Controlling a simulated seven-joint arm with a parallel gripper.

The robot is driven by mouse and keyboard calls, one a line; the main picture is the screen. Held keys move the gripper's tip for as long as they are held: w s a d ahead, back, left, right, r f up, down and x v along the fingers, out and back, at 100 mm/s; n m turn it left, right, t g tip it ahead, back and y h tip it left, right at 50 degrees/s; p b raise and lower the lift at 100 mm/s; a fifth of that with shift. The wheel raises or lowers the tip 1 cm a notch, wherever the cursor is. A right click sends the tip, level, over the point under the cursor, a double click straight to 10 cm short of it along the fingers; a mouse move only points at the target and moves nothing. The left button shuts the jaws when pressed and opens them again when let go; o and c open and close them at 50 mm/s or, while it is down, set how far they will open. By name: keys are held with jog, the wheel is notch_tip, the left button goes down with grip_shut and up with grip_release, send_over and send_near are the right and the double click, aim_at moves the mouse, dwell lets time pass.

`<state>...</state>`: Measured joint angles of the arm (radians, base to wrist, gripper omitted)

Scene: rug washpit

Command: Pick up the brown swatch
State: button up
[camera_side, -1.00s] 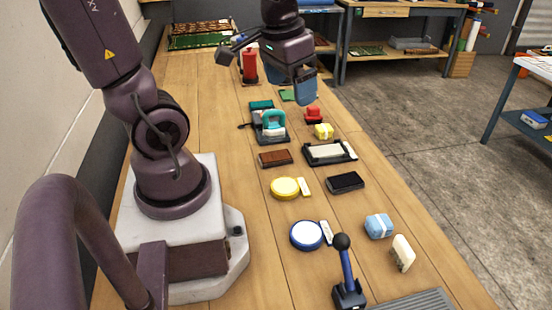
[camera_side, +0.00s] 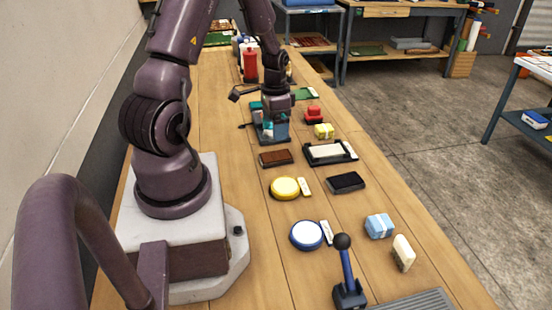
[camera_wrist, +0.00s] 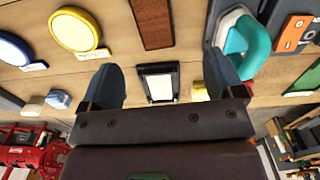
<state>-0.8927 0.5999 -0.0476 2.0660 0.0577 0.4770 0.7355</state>
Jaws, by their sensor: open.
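The brown swatch (camera_side: 276,158) lies flat on the wooden bench in the side view, left of a black-framed cream pad. In the wrist view the swatch (camera_wrist: 153,22) shows at the top middle, beyond the fingertips and partly cut off by the frame edge. My gripper (camera_side: 273,134) is low over the bench, just behind the swatch in the side view, overlapping the teal-handled tool. In the wrist view my gripper (camera_wrist: 164,72) has its two blue fingers wide apart, with nothing held between them.
The teal-handled tool (camera_wrist: 240,36) is close by the right finger. The black-framed pad (camera_side: 326,152), yellow disc (camera_side: 285,188), black block (camera_side: 346,182) and yellow block (camera_side: 324,131) lie around the swatch. A red cylinder (camera_side: 250,66) stands farther back.

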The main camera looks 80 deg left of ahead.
send_over(276, 156)
jog(key=f, duration=0.4)
jog(key=shift+a+f, duration=0.2)
jog(key=shift+a, duration=0.15)
jog(key=f, duration=0.4)
jog(key=shift+d+f, duration=0.15)
jog(key=shift+d, duration=0.25)
jog(key=shift+f, duration=0.45)
jog(key=c, duration=1)
